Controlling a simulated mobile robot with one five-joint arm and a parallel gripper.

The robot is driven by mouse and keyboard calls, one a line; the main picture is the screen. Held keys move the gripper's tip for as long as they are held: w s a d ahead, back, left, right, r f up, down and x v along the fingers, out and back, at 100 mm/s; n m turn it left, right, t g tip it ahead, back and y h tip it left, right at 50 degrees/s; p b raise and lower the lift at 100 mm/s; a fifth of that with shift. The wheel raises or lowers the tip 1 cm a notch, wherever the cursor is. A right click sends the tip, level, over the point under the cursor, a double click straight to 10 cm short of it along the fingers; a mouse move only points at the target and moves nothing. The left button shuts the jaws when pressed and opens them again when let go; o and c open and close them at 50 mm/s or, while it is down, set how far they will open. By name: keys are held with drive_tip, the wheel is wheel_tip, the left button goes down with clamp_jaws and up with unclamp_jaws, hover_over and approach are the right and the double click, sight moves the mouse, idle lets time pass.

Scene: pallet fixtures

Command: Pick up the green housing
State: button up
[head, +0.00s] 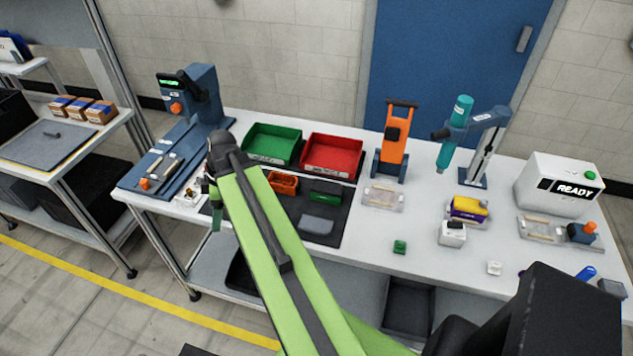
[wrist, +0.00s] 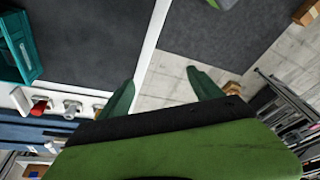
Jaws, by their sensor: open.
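The green housing (head: 325,191) is a dark green block-like part lying on the dark mat (head: 344,208) on the white workbench. My gripper (head: 212,205) hangs at the left end of the bench, left of the housing and apart from it; my arm crosses the view between them. In the wrist view my gripper (wrist: 160,92) is open, its two green fingers spread with nothing between them. The wrist view has a teal-green part (wrist: 18,48) at its left edge; I cannot tell what it is.
An orange part (head: 283,182) and a grey part (head: 317,225) lie near the housing. Green (head: 272,143) and red (head: 331,155) bins stand behind it. A blue press (head: 205,90) stands at left. A small green block (head: 399,247) sits right on clear bench.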

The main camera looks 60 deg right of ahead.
drive_tip(key=s+d+r+m+t+p, duration=0.15)
drive_tip(key=s+d+r, duration=0.25)
drive_tip(key=d, duration=0.4)
drive_tip(key=s+d+r+m+p, duration=0.1)
drive_tip(key=s+d+r+p, duration=0.25)
drive_tip(key=d, duration=0.35)
drive_tip(key=m+t+h+p, duration=0.1)
drive_tip(key=m+h+p, duration=0.1)
drive_tip(key=m+p, duration=0.25)
approach(329, 187)
drive_tip(key=shift+n, duration=0.3)
drive_tip(key=b+x, duration=0.6)
drive_tip(key=b, duration=0.5)
drive_tip(key=shift+w+d+f, duration=0.1)
drive_tip(key=shift+f, duration=0.1)
drive_tip(key=shift+w+r, duration=0.1)
drive_tip(key=b+x, duration=0.5)
drive_tip(key=shift+f, duration=0.3)
drive_tip(key=shift+r, duration=0.2)
drive_tip(key=c, duration=1.6)
